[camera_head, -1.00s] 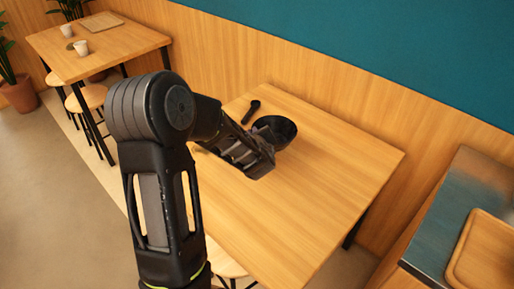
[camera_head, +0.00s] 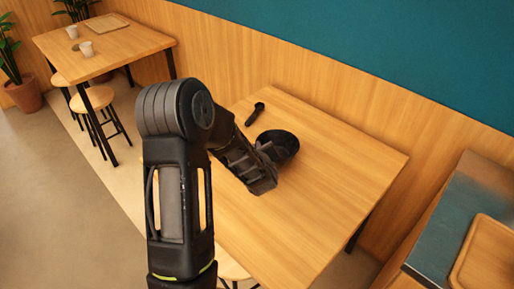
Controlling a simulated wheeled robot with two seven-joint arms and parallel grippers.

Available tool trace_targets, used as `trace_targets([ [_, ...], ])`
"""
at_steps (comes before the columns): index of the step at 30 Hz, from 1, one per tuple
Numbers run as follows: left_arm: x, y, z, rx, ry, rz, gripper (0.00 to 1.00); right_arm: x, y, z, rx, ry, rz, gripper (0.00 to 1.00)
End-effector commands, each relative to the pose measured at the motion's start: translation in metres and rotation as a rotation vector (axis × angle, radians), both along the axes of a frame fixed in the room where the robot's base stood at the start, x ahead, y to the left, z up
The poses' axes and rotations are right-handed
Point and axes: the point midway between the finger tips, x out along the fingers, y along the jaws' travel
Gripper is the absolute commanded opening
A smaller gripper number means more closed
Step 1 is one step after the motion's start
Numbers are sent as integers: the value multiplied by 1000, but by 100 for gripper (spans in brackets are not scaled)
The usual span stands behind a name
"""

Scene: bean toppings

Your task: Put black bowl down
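The black bowl (camera_head: 284,140) is on or just above the near wooden table (camera_head: 330,180), close to its far left part. My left gripper (camera_head: 266,150) reaches it from the left, with its fingertips at the bowl's near left side. The dark fingers blend with the dark bowl, so I cannot tell whether they pinch the rim. A black spoon-like utensil (camera_head: 255,113) lies on the table behind and left of the bowl. My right gripper does not show.
The table's right half is clear. A counter with a metal top (camera_head: 440,245) and a wooden board (camera_head: 488,262) stands at the right. Another table (camera_head: 115,52) with cups and stools is at the back left. A wooden wall runs behind.

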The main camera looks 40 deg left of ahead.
Motion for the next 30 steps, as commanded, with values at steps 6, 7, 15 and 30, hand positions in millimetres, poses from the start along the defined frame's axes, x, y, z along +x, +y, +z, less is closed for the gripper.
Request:
trace_targets([
  [6, 0, 0, -3, 0, 1, -1, 7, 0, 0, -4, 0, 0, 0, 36],
  [7, 0, 0, -2, 0, 1, -1, 10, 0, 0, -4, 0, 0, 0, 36],
  [15, 0, 0, -3, 0, 1, -1, 27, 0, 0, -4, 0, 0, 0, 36],
  [30, -13, -12, 9, -1, 0, -1, 27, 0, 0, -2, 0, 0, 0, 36],
])
